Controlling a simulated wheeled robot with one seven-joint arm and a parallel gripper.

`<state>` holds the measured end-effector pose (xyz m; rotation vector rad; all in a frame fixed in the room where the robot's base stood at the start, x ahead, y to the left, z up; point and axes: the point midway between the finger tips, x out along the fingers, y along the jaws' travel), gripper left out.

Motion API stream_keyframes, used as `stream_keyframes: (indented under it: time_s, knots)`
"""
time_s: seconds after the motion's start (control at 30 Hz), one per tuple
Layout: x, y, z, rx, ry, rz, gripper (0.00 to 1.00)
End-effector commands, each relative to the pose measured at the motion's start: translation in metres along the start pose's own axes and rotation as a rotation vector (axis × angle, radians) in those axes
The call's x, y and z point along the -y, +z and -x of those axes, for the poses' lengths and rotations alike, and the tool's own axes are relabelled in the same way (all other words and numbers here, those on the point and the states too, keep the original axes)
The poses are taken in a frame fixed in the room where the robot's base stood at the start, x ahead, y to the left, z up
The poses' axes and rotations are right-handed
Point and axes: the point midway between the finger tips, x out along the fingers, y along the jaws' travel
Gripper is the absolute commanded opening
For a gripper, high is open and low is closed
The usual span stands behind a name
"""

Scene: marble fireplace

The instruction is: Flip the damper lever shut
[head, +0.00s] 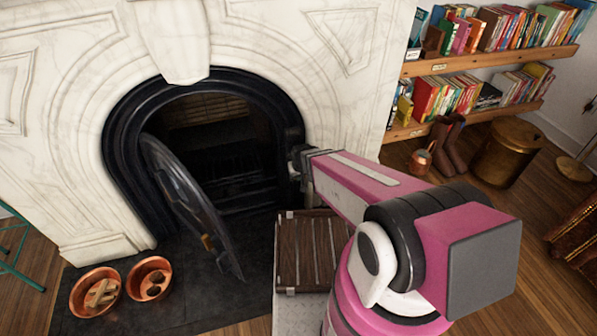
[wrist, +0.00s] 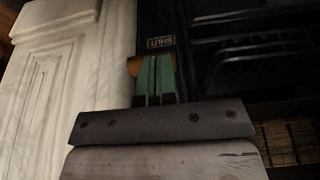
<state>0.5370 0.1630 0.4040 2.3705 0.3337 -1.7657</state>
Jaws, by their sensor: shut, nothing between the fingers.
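The black arched iron fireplace (head: 122,122) stands in the white marble surround in the head view. My gripper (head: 296,158) is at the right side of the iron arch, and its fingers are too small there to make out. In the wrist view my gripper's green fingers (wrist: 154,60) are shut and empty, close to the dark iron frame. A brass-coloured piece (wrist: 134,66), probably the damper lever, shows partly behind the fingertips; whether they touch it I cannot tell. A label reading SHUT (wrist: 161,41), upside down, is just beyond the fingertips.
Two copper bowls (head: 97,292) (head: 149,278) stand on the dark hearth at lower left. Bookshelves (head: 490,60), boots (head: 445,140) and a brass bin (head: 507,152) are at the right.

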Motion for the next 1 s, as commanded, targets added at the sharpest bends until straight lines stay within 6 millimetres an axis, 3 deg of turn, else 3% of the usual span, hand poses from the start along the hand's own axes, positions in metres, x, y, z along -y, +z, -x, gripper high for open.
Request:
stream_keyframes:
  time_s: [0.4, 1.0]
  knots:
    - [0.000, 0.004, -0.024, 0.000, 0.000, 0.000, 0.00]
    - [0.000, 0.005, -0.030, 0.005, 0.000, 0.000, 0.00]
